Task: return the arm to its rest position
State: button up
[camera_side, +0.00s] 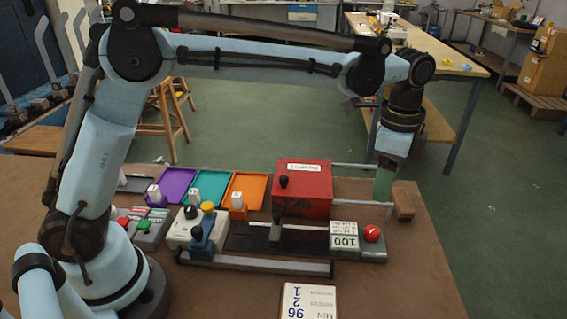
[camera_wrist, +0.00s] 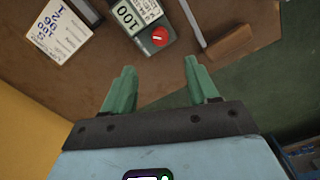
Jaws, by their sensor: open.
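My gripper (camera_side: 384,180) is at the right end of the brown table (camera_side: 415,270), with its fingers pointing down. In the wrist view my gripper (camera_wrist: 160,85) shows two green fingers spread apart with nothing between them. The fingers appear near a wooden block (camera_side: 403,201) and the rails in the side view. In the wrist view the wooden block (camera_wrist: 228,46) lies beyond the right finger, apart from it.
A red box (camera_side: 303,192) stands left of my gripper. A red button unit (camera_side: 372,240) with a "100" display (camera_side: 344,241) sits in front. Purple (camera_side: 176,186), teal (camera_side: 210,186) and orange (camera_side: 246,190) trays lie further left. A printed card (camera_side: 308,301) lies at the front.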

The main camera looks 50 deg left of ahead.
jog(key=s+a+n+t, duration=0.7)
jog(key=s+a+n, duration=0.6)
jog(key=s+a, duration=0.3)
jog(key=shift+a+f+n, duration=0.3)
jog(key=shift+a+f, duration=0.05)
jog(key=shift+a, duration=0.45)
